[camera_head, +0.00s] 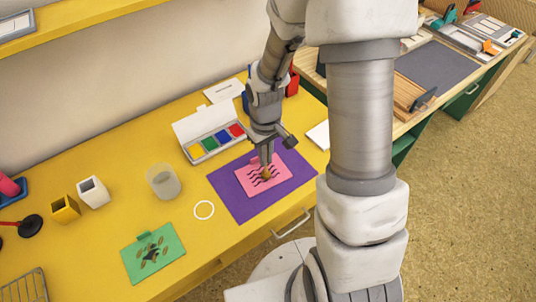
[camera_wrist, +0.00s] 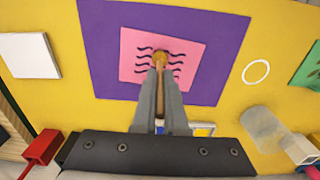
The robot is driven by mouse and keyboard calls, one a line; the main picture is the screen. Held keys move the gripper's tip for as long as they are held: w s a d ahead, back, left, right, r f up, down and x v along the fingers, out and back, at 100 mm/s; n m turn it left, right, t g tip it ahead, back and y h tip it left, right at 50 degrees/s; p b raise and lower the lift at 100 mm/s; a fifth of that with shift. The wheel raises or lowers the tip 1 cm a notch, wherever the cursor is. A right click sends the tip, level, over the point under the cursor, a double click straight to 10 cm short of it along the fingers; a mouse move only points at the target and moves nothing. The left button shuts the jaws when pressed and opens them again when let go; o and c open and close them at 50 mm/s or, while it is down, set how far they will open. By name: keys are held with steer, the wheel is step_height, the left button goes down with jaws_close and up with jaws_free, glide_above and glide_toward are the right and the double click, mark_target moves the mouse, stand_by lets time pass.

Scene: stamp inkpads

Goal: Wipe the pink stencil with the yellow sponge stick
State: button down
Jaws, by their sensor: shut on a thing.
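The pink stencil (camera_head: 276,168) with dark wavy lines lies on a purple mat (camera_head: 227,184) on the yellow table. It also shows in the wrist view (camera_wrist: 194,73), below my gripper. My gripper (camera_head: 266,163) points down over the stencil. Its fingers (camera_wrist: 160,80) are shut on the sponge stick (camera_wrist: 160,110), whose thin shaft shows between them. The rounded yellow-brown sponge end (camera_wrist: 160,58) is over the stencil's wavy lines, at or very near its surface; I cannot tell whether it touches. The fingers hide part of the stencil's edge.
An open paint box (camera_head: 187,128) stands behind the mat. A clear cup (camera_head: 163,182), a white ring (camera_head: 204,210) and a green stencil (camera_head: 138,263) lie to the left. White and yellow holders (camera_head: 93,192) stand farther left. Bare yellow table surrounds the mat's left side.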

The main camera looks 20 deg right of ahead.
steer(key=shift+s+a, duration=0.2)
steer(key=shift+a, duration=0.45)
steer(key=shift+d, duration=0.1)
steer(key=shift+w+d+r, duration=0.1)
steer(key=shift+w+d, duration=0.1)
steer(key=shift+d, duration=0.35)
steer(key=shift+w+d, duration=0.15)
steer(key=shift+d, duration=0.4)
step_height(320, 180, up, 7)
steer(key=p, duration=0.5)
steer(key=shift+p, duration=0.4)
